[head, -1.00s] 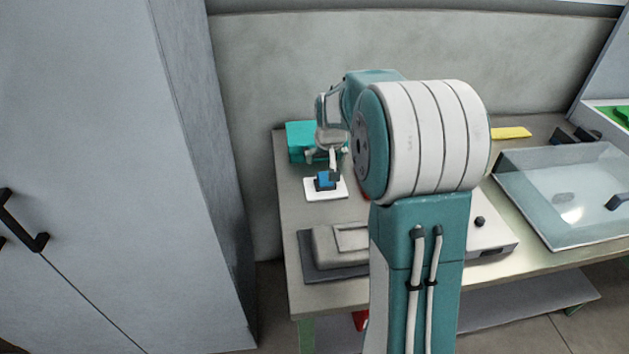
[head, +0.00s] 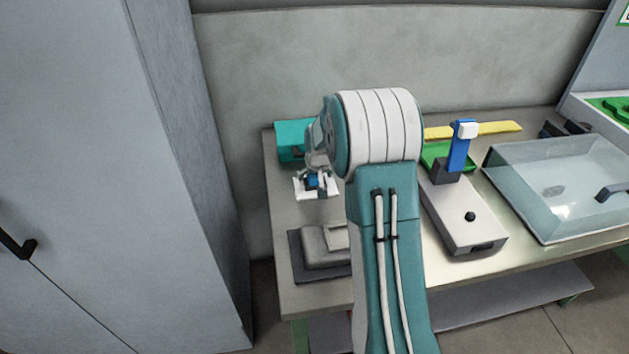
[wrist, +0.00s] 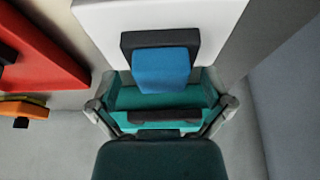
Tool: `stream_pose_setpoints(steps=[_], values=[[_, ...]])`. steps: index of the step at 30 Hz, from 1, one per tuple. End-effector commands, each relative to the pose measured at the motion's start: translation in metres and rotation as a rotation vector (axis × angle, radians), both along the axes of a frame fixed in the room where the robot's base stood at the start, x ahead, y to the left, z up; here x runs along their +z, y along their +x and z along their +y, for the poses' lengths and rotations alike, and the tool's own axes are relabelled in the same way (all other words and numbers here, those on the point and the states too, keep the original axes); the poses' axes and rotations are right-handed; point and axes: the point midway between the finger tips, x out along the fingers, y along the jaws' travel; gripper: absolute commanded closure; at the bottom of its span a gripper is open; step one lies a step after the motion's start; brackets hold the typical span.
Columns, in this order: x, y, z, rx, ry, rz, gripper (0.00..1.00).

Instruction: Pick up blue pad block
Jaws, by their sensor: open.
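The blue pad block (wrist: 163,72) sits with a black part (wrist: 132,40) on a white plate (wrist: 95,18) in the wrist view. In the head view the blue block (head: 312,181) shows small above the white plate (head: 302,194), partly hidden by my gripper (head: 317,183). My gripper (wrist: 163,104) is open, with one finger to the left and one to the right of the block in the wrist view. I see no finger contact with the block. How far the fingertips reach down beside it I cannot tell.
A teal box (head: 291,142) stands behind the plate. A grey block on a dark mat (head: 298,262) lies in front. To the right are a white device with a blue lever (head: 459,152), a yellow strip (head: 497,130) and a clear-covered tray (head: 560,180). A tall cabinet (head: 95,150) is left.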

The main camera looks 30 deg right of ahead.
Motion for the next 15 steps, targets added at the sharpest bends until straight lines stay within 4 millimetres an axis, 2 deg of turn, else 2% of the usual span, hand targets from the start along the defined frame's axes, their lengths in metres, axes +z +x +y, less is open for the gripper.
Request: stream_pose_setpoints(steps=[4,5,6,8,9,10,11,15], values=[[0.0012,0.0001,0.0026,0.0,-0.004,-0.001,0.0],[0.0013,0.0001,0.0028,0.001,-0.004,-0.001,0.09],[0.0013,0.0001,0.0031,0.001,-0.004,-0.001,0.27],[0.0016,0.0001,0.004,0.001,-0.005,-0.001,0.54],[0.0017,0.0001,0.0043,0.002,-0.006,0.0,0.71],[0.0018,0.0001,0.0045,0.002,-0.006,0.0,0.85],[0.0017,0.0,0.0045,0.001,-0.005,-0.001,0.9],[0.0008,-0.0001,0.0029,0.001,-0.003,0.001,0.91]])
